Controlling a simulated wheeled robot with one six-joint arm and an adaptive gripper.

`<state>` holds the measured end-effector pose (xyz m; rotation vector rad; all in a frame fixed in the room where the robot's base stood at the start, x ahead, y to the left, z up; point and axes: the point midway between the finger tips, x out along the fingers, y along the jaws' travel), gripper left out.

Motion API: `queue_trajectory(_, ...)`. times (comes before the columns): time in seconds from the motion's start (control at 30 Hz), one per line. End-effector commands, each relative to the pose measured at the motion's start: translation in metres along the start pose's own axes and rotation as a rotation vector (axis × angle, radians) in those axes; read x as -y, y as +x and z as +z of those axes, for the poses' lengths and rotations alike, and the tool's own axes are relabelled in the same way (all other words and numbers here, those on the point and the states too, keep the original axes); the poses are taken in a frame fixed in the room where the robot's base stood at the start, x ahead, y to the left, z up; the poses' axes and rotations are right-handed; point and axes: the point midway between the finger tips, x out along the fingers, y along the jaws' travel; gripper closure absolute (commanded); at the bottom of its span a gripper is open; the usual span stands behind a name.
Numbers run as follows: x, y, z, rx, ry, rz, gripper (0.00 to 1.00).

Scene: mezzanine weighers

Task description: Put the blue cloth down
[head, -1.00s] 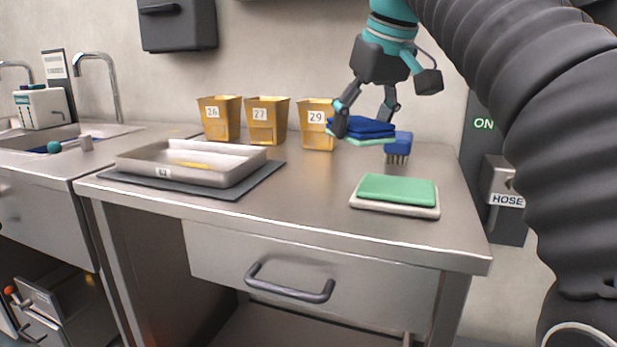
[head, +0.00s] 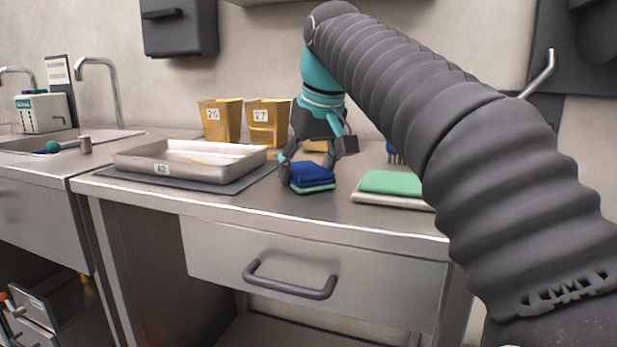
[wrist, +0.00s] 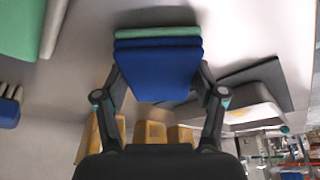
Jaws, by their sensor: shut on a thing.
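The blue cloth (head: 311,172) is a folded dark blue pad with a pale green layer under it. My gripper (head: 309,163) is shut on its two sides, with one finger at each side edge. The cloth is level, low over the bare steel worktop (head: 250,203), between the tray and the green cloth. I cannot tell whether it touches the steel. In the wrist view the blue cloth (wrist: 158,70) sits between both fingers of my gripper (wrist: 160,92), its pale green layer showing at the far edge.
A green cloth on a pale one (head: 391,183) lies to the right, partly behind my arm. A steel tray (head: 140,171) on a dark mat is to the left. Gold bins (head: 221,121) stand at the back; one is mostly hidden. A blue brush (wrist: 9,112) shows in the wrist view.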

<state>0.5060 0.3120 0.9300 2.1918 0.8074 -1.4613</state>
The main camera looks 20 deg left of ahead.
Motion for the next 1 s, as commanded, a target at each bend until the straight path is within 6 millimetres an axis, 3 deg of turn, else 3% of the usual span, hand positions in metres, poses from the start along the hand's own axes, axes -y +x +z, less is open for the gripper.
queue_trajectory(0.37, 0.0, 0.003, 0.002, 0.0, 0.0, 0.0, 0.64)
queue_trajectory(0.4, 0.0, 0.002, 0.001, 0.0, 0.0, 0.0, 0.2)
queue_trajectory(0.47, 0.0, 0.002, 0.001, 0.0, 0.0, 0.0, 0.05)
queue_trajectory(0.83, 0.0, 0.001, 0.0, 0.0, 0.0, 0.0, 0.05)
queue_trajectory(1.0, 0.0, -0.018, -0.002, -0.003, 0.0, 0.0, 0.05)
